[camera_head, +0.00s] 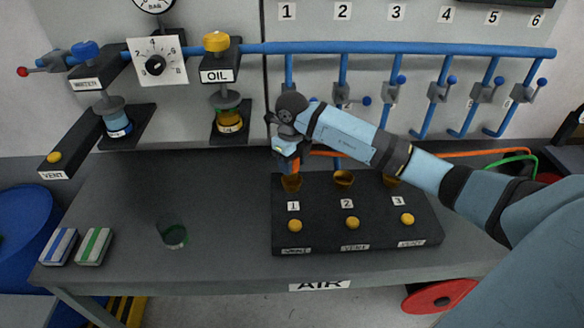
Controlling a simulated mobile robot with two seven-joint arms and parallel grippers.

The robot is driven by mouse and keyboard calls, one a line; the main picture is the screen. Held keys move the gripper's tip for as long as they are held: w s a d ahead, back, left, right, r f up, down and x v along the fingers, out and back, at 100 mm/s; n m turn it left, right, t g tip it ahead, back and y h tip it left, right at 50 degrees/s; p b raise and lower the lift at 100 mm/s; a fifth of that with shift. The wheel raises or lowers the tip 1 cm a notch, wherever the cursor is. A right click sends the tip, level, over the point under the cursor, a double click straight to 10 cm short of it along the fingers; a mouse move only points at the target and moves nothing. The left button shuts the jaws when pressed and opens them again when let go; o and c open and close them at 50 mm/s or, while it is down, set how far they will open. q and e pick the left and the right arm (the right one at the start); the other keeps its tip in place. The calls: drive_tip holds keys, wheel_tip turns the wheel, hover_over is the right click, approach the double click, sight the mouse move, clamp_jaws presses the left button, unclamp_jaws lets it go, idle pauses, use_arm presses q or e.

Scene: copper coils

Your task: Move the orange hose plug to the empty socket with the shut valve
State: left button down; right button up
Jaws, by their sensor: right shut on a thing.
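My right gripper (287,153) is shut on the orange hose plug (295,166), just above the brown cup marked 1 on the black block. I cannot tell whether plug and cup touch. An orange hose (460,153) runs to the right behind my right arm. Numbered pipe drops hang from the blue pipe (420,48). The valve 2 lever (366,100) points sideways; the levers of valve 4 (451,79), valve 5 (499,81) and valve 6 (541,82) point upward. Valve 1 and the lower pipe ends at 1 to 3 are partly hidden. My left gripper is out of view.
The black block (365,238) has yellow buttons in front of its cups. A green glass (173,236) and striped blocks (94,246) stand at left. A green hose (510,161) lies at the right. Bare table (215,185) lies left of the block.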

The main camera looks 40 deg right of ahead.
drive_tip(key=shift+f, duration=1.15)
drive_tip(key=shift+f, duration=0.35)
drive_tip(key=o, duration=1)
